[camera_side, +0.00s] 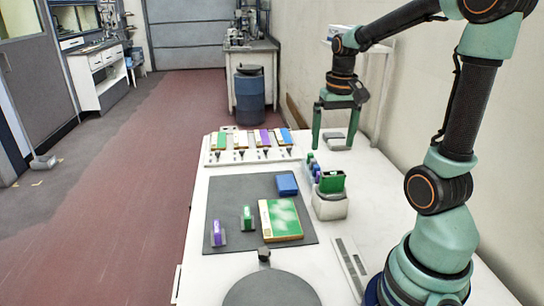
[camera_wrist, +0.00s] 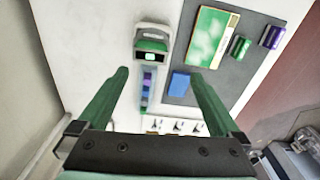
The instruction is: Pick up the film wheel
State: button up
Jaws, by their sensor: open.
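I cannot tell for sure which thing is the film wheel. Small green (camera_side: 247,217) and purple (camera_side: 217,233) rounded pieces stand in holders on the dark mat (camera_side: 228,195); the wrist view shows the green one (camera_wrist: 239,46) and the purple one (camera_wrist: 272,37) at upper right. A white holder (camera_side: 330,207) with a green block (camera_side: 331,181) stands right of the mat. My gripper (camera_side: 333,148) is open, pointing down above the far right of the bench. In the wrist view my gripper (camera_wrist: 160,75) has a strip of small coloured pieces (camera_wrist: 147,90) below, between its fingers.
On the mat lie a green-and-white panel (camera_side: 280,219) and a blue block (camera_side: 287,184). A white rack (camera_side: 225,157) with several coloured pieces stands at the far edge. A dark round plate (camera_side: 270,290) is in front. The wall is close on the right.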

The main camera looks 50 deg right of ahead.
aim_at(333, 173)
jog(key=shift+m+g, duration=0.3)
jog(key=shift+m, duration=0.2)
jog(key=f, duration=0.2)
jog(key=d+f, duration=0.1)
jog(key=f, duration=0.1)
jog(key=d+f, duration=0.1)
jog(key=f, duration=0.2)
jog(key=shift+s, duration=0.4)
jog(key=shift+w+f, duration=0.15)
jog(key=shift+f, duration=1.35)
jog(key=shift+w+f, duration=0.1)
jog(key=shift+f, duration=1.4)
jog(key=shift+d, duration=0.1)
jog(key=c, duration=1.3)
